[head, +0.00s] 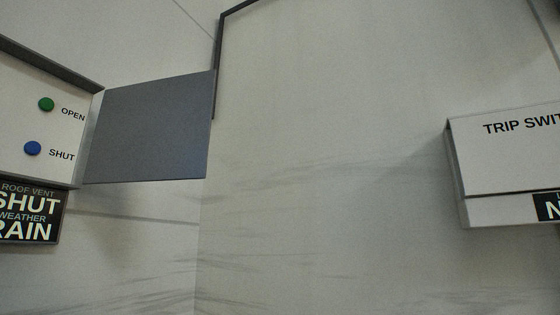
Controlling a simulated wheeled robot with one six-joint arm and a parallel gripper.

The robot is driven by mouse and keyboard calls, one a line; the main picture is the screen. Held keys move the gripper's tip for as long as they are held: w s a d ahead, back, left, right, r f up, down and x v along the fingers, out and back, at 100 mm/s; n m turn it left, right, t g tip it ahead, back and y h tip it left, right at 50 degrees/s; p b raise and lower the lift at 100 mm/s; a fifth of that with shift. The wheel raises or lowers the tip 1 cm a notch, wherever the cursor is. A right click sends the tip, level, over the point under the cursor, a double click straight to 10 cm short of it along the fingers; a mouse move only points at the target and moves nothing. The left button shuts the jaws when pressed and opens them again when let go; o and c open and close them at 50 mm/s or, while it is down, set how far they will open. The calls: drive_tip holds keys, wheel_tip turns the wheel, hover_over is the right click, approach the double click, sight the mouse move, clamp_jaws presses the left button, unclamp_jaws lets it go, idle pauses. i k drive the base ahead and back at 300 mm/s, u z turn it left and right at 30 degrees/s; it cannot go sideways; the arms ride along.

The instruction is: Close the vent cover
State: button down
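A pale control box (15,122) is at the left edge, cut off by the frame. It has a green button (46,104) labelled OPEN and below it a blue button (32,148) labelled SHUT. A flat grey panel (150,128) stands out from the box's right side, like a cover swung open, and both buttons are uncovered. A black sign (62,215) below the box reads ROOF VENT SHUT, WEATHER RAIN, partly cut off. The vent itself is not in view. My gripper is not in view.
A second pale box (500,165), labelled TRIP SWIT..., is on the right and cut off by the frame. A dark conduit (217,60) runs up the wall behind the grey panel's right edge. The wall (320,200) between the boxes is bare.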

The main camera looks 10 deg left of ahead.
sight(156, 130)
drive_tip(key=z, duration=0.25)
drive_tip(key=i, duration=1.35)
drive_tip(key=u, duration=0.3)
